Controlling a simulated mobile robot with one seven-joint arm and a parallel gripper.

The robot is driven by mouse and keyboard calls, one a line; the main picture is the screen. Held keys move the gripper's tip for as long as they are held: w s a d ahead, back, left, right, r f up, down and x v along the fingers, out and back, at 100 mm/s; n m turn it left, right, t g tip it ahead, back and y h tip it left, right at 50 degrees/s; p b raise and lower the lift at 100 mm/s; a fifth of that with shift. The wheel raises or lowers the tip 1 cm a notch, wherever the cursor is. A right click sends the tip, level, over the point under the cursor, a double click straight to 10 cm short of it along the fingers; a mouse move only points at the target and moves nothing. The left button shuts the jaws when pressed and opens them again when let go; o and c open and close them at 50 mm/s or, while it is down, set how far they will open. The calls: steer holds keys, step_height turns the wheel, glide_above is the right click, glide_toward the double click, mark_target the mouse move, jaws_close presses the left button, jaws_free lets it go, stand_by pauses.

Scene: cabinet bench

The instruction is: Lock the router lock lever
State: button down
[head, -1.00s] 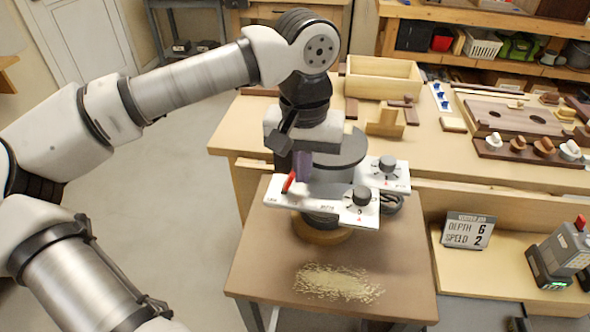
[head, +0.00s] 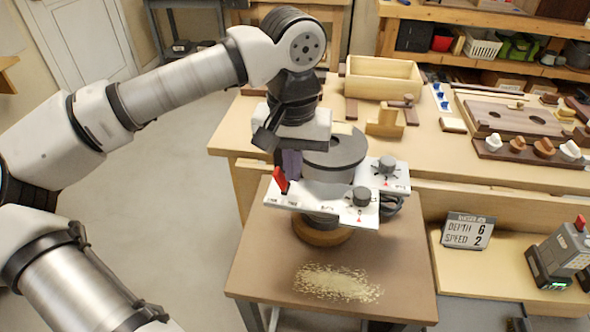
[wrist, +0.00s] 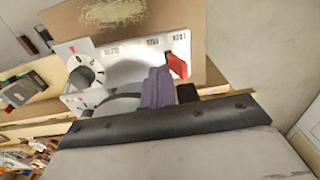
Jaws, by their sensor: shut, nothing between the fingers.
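The router (head: 335,165) stands on the small brown table, with a white control panel (head: 340,212) facing front. The red lock lever (head: 280,180) is at the panel's left end, leaning left toward the LOCK label. It also shows in the wrist view (wrist: 177,66), near the LOCK lettering. My gripper (head: 290,165) is just behind and to the right of the lever. Its purple fingers (wrist: 157,88) are together and hold nothing in the wrist view. They are close beside the lever; I cannot tell whether they touch it.
A dark dial (head: 361,196) sits on the panel right of the lever, with a second dial (head: 387,167) behind. Sawdust (head: 338,282) lies on the table front. A sign (head: 468,231) reads depth 6, speed 2. The workbench with wooden parts is behind.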

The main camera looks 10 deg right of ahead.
steer(key=shift+s+d+r+p, duration=0.15)
steer(key=shift+d+r+p, duration=0.15)
steer(key=shift+r, duration=0.15)
steer(key=shift+s+d+r+p, duration=0.15)
steer(key=shift+r+p, duration=0.1)
steer(key=shift+r, duration=0.2)
step_height(320, 180, up, 7)
steer(key=p, duration=0.4)
steer(key=shift+p, duration=0.35)
steer(key=shift+w, duration=0.1)
